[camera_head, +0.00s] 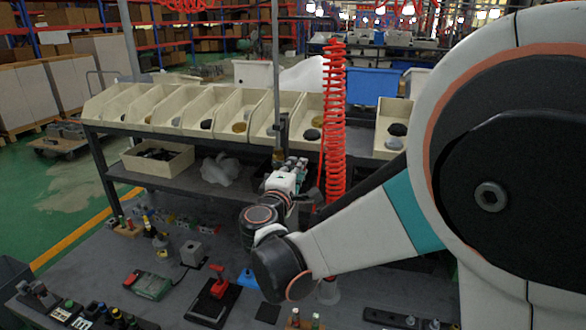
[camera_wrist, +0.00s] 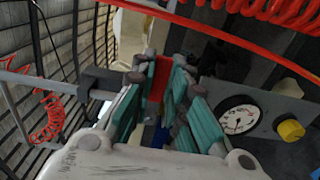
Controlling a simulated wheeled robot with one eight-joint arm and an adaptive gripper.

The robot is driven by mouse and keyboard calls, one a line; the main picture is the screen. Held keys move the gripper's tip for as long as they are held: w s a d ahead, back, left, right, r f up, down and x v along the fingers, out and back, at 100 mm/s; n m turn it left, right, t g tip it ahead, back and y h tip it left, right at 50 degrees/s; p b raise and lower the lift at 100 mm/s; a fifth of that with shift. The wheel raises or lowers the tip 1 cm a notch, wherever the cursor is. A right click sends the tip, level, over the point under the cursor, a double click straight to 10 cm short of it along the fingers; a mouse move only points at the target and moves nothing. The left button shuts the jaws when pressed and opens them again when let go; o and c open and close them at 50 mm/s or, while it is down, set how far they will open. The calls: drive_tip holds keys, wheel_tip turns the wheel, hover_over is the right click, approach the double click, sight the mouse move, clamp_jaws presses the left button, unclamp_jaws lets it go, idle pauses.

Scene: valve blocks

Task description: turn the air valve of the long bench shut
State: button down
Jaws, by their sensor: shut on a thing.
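My gripper (camera_head: 299,168) is at the back of the long bench (camera_head: 130,250), beside the metal post and the coiled red hose. In the wrist view my gripper (camera_wrist: 165,88) has its teal-padded fingers closed around a flat red handle (camera_wrist: 157,80), which I take to be the air valve's lever. Only part of the handle shows between the fingers, and the valve body is hidden. A round white pressure gauge (camera_wrist: 239,119) and a yellow knob (camera_wrist: 290,130) sit on a grey panel to the right of the fingers. In the head view my gripper and arm hide the valve.
A coiled red hose (camera_head: 334,120) hangs close right of my gripper. A metal post (camera_head: 277,70) stands just behind it. Cream bins (camera_head: 205,108) line the shelf. A red-handled device (camera_head: 213,285) and a green case (camera_head: 150,285) lie on the bench top.

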drive_tip(key=shift+f, duration=0.15)
drive_tip(key=c, duration=1.6)
unclamp_jaws()
drive_tip(key=shift+s, duration=0.1)
drive_tip(key=shift+o, duration=0.2)
